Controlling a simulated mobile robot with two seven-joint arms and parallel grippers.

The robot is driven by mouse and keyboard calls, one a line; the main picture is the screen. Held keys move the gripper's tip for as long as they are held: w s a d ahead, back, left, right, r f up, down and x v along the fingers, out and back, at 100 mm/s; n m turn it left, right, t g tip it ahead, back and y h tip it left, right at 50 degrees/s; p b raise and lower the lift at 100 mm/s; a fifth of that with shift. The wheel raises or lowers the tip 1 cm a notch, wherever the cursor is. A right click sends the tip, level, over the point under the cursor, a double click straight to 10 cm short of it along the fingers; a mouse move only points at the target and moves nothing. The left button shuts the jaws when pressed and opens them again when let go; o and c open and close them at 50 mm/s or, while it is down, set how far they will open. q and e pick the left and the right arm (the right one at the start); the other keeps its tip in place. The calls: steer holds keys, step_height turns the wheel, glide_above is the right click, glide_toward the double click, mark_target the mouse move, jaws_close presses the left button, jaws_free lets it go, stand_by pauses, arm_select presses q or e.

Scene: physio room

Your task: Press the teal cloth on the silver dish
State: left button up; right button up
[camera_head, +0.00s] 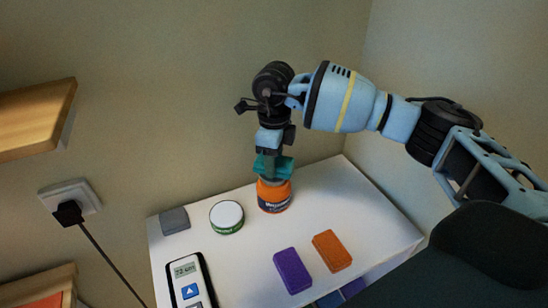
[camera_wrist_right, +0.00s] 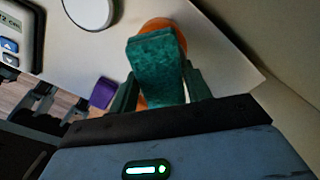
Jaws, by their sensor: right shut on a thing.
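The teal cloth (camera_wrist_right: 155,62) shows as a folded strip in the right wrist view, between the fingers of my right gripper (camera_wrist_right: 160,92). My right gripper (camera_head: 272,160) is shut on it, pointing down over an orange jar (camera_head: 274,196) at the back of the white table. In the head view the cloth is hard to tell from the teal fingers. A narrow greyish band shows between the fingers and the jar; I cannot tell whether it is the silver dish or a lid, or whether the cloth touches it. No silver dish is clearly seen. My left gripper is not seen.
On the white table (camera_head: 200,246) stand a white-lidded tub (camera_head: 227,216), a grey block (camera_head: 174,221), a meter with a display (camera_head: 188,284), a purple block (camera_head: 292,270) and an orange block (camera_head: 331,250). Walls rise close behind. The table's right side is clear.

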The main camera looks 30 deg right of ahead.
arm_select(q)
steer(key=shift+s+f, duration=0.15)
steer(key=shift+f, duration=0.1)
arm_select(e)
steer(key=shift+f, duration=0.9)
stand_by(0.5)
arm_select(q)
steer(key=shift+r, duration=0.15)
arm_select(e)
steer(key=shift+s+f, duration=0.1)
steer(key=shift+f, duration=0.05)
stand_by(1.4)
